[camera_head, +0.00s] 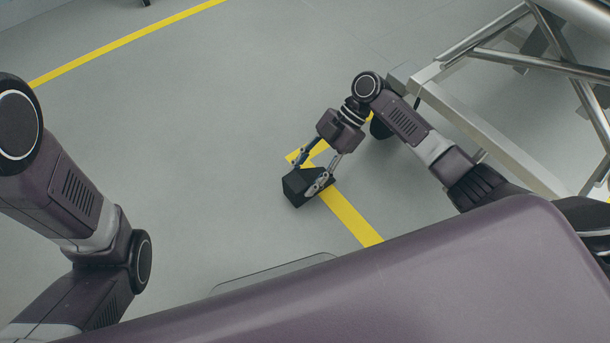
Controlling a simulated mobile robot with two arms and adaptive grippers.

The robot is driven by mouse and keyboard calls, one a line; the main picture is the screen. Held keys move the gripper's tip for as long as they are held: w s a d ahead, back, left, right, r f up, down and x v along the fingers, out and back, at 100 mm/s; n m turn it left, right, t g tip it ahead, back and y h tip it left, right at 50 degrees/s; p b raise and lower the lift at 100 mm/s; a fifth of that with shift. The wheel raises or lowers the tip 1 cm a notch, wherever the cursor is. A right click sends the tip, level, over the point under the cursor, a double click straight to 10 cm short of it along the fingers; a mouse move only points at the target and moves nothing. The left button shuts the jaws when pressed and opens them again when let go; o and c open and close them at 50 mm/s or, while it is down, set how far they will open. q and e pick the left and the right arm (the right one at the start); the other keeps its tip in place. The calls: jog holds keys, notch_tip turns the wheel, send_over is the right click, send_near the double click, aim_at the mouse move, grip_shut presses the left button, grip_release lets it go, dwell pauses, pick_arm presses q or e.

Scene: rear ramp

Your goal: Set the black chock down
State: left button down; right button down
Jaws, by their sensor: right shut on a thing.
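The black chock (296,190) is in the middle of the head view, at the yellow floor line. My right gripper (309,180) is shut on it, with one finger on its far side and one across its right side. The chock is at or close to the floor; I cannot tell whether it touches. My left arm shows at the left, but its gripper is out of view.
A yellow line (350,216) runs under the chock's right side, and another yellow line (130,38) crosses the upper left. A metal frame (490,135) with tubes stands at the right, close to my right arm. The grey floor (190,130) to the left is clear.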

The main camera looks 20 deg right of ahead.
jog(key=c, duration=1.1)
grip_release()
jog(key=shift+w+d+r+p, duration=0.1)
jog(key=shift+d+r+p, duration=0.1)
jog(key=shift+r+p, duration=0.2)
jog(key=p+v, duration=0.3)
jog(key=v, duration=0.3)
jog(key=shift+p, duration=0.4)
jog(key=shift+w+d+r, duration=0.1)
jog(key=shift+d+r, duration=0.1)
jog(key=shift+d, duration=0.1)
jog(key=shift+w+a, duration=0.1)
